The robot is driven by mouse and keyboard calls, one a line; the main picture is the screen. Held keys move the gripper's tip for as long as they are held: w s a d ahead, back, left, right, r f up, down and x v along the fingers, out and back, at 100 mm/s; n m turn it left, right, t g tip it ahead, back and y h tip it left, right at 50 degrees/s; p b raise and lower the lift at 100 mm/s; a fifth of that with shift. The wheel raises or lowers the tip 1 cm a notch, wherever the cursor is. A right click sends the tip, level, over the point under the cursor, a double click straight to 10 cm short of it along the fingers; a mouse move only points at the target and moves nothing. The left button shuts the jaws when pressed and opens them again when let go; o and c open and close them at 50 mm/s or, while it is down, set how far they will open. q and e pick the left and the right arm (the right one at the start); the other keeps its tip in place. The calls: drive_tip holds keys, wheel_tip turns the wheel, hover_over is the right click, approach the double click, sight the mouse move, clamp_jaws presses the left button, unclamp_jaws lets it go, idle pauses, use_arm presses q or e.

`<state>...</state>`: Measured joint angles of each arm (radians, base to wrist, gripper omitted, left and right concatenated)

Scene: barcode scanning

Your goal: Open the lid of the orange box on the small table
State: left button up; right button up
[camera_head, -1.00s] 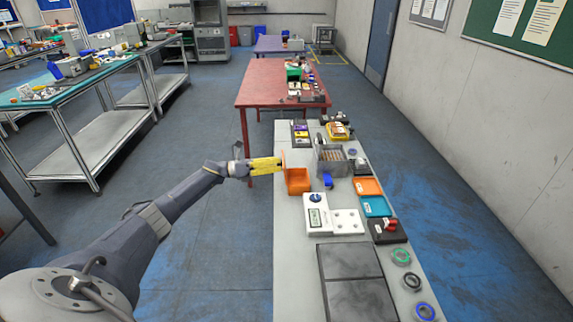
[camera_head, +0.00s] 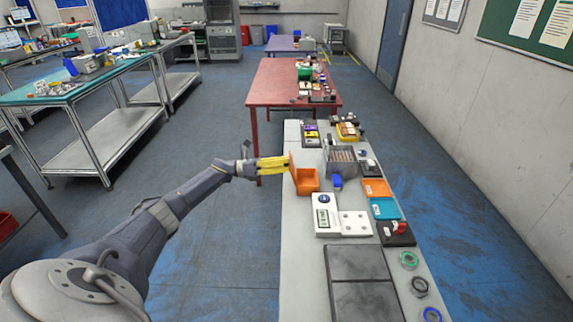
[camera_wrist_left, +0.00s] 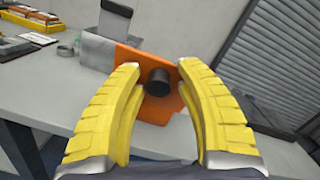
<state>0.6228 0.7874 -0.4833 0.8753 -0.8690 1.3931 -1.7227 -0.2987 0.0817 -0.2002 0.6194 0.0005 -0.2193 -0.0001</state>
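The orange box (camera_head: 306,184) stands near the left edge of the grey table, its inside showing from above. Its orange lid (camera_head: 292,166) stands upright along the box's left side. In the left wrist view the lid (camera_wrist_left: 153,107) fills the middle, with a round black knob (camera_wrist_left: 159,81) on its face. My left gripper (camera_head: 286,162) has yellow fingers and reaches the lid from the left. In the wrist view the fingers are spread on both sides of the knob, with gaps beside it. My right gripper is not in view.
A white scale-like device (camera_head: 326,217) stands in front of the box, and a grey metal bin (camera_head: 341,163) stands behind it to the right. A small blue object (camera_head: 337,182) lies close to the box's right. Dark flat plates (camera_head: 357,264) lie nearer. Free floor lies left of the table.

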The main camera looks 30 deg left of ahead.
use_arm(q)
drive_tip(key=v, duration=1.1)
drive_tip(key=shift+s+a, duration=0.2)
